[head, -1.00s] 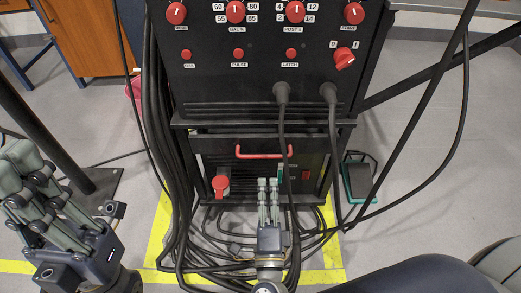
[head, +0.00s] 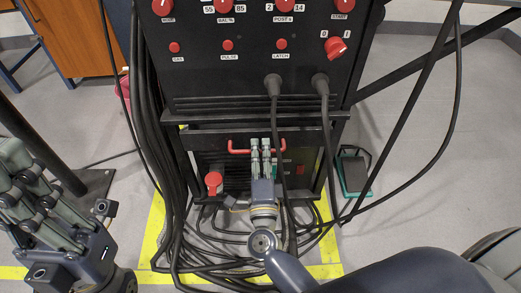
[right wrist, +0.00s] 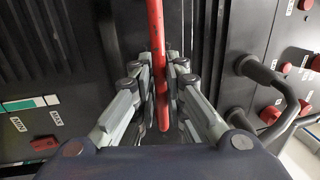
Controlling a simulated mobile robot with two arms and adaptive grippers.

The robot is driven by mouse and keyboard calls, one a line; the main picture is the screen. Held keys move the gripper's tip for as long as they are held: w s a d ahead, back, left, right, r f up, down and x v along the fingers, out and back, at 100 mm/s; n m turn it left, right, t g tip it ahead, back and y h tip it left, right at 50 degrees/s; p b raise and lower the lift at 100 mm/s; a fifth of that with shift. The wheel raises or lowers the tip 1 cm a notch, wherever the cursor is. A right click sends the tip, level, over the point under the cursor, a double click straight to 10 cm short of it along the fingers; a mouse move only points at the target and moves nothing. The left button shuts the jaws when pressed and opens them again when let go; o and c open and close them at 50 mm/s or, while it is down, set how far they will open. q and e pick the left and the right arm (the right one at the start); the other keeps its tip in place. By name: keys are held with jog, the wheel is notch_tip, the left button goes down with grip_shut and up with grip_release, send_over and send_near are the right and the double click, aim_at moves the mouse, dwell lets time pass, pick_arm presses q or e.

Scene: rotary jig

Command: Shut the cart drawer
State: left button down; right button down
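The cart drawer (head: 235,140) is a dark box low in the black cart, with a red bar handle (head: 240,151). How far it stands out is hard to tell. My right gripper (head: 260,146) is at the handle, its fingers overlapping the bar in the head view. In the right wrist view the red handle (right wrist: 156,30) runs between the fingers of the right gripper (right wrist: 160,75). They lie close on both sides; whether they press on it is unclear. My left gripper (head: 20,170) is at the left edge, away from the cart, its grip unclear.
The cart's control panel (head: 225,75) with red knobs rises above the drawer. Black cables (head: 328,140) hang just right of my right gripper, and more lie on the floor. A red knob (head: 213,180) is left of it. A green-edged pedal (head: 354,174) stands right of the cart.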

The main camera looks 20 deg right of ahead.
aim_at(260, 141)
jog(key=shift+f+p+x, duration=0.15)
jog(key=shift+f+x, duration=0.05)
jog(key=shift+x, duration=0.75)
jog(key=shift+f+p+x, duration=0.15)
jog(key=shift+x, duration=0.8)
jog(key=shift+w+d, duration=0.1)
jog(key=shift+w, duration=0.1)
jog(key=c, duration=2)
grip_release()
jog(key=shift+o, duration=0.2)
jog(key=shift+s, duration=0.15)
jog(key=v, duration=1.1)
jog(key=shift+s, duration=0.35)
